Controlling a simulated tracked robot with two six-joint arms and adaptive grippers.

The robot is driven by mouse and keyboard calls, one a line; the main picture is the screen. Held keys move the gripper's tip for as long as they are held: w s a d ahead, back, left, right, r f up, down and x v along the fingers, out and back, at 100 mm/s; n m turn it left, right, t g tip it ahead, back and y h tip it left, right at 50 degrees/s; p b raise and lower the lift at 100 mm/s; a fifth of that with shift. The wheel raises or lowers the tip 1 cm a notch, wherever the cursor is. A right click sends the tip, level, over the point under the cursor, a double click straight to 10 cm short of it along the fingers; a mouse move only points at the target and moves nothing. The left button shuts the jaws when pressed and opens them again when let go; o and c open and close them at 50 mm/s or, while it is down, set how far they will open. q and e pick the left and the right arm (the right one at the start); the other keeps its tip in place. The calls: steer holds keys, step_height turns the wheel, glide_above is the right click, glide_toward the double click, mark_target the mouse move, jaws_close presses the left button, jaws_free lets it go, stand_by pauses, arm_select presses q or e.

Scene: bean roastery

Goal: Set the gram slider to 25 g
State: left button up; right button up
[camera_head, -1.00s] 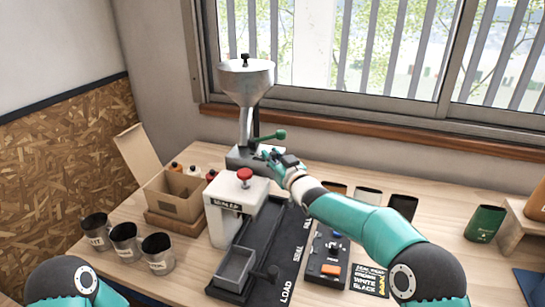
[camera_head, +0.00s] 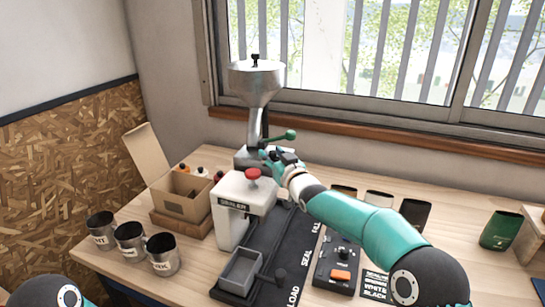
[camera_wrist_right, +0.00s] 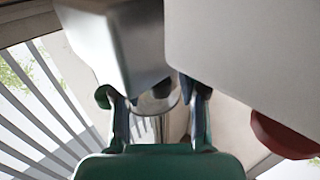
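The metal doser (camera_head: 256,85), a funnel hopper on a grey base with a green-knobbed lever (camera_head: 284,136), stands at the back of the table. My right gripper (camera_head: 270,160) is at its base and covers part of it. In the right wrist view, the two fingers (camera_wrist_right: 158,102) are apart, below the grey body (camera_wrist_right: 108,45). A small dark piece (camera_wrist_right: 163,88) shows between or behind them; contact cannot be told. I cannot make out the gram slider or its scale for certain. My left gripper is out of view; only part of that arm shows at lower left.
The white sealer (camera_head: 235,222) with a red knob (camera_head: 252,174) stands just in front of the doser. A dark track with a grey tray (camera_head: 241,268), a control box (camera_head: 338,262), metal cups (camera_head: 130,241) and an open carton (camera_head: 182,194) are nearby. Bags stand at right.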

steer(key=shift+s, duration=0.15)
steer(key=v, duration=1.1)
steer(key=shift+s+d, duration=0.2)
steer(key=shift+s, duration=0.1)
steer(key=shift+f, duration=0.2)
